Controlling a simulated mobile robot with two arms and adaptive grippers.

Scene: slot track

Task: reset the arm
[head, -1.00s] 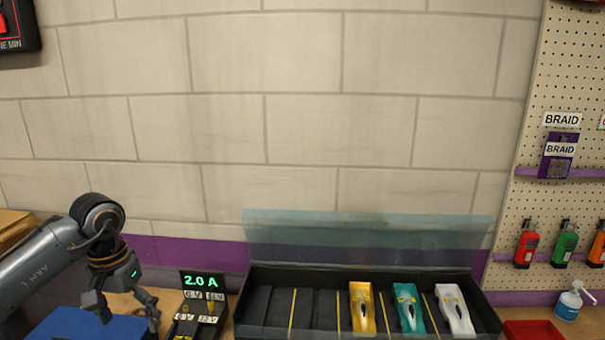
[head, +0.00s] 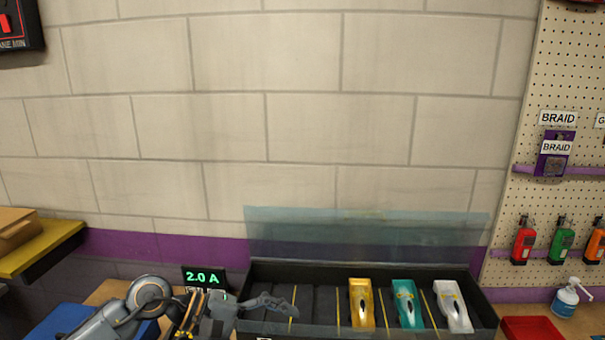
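My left arm comes in low at the left, and its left gripper (head: 270,303) points right, over the left end of the black case (head: 262,273). One finger shows clearly; the other is hard to make out, so I cannot tell how wide the fingers are. I see nothing held in it. The arm partly covers the power supply with the green "2.0 A" display (head: 203,278). My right gripper is not in view.
The case has a clear raised lid (head: 365,237) and holds a yellow car (head: 361,303), a teal car (head: 406,303) and a white car (head: 452,305) at its right. A blue mat (head: 58,322), red tray (head: 532,328) and pump bottle (head: 570,299) are nearby.

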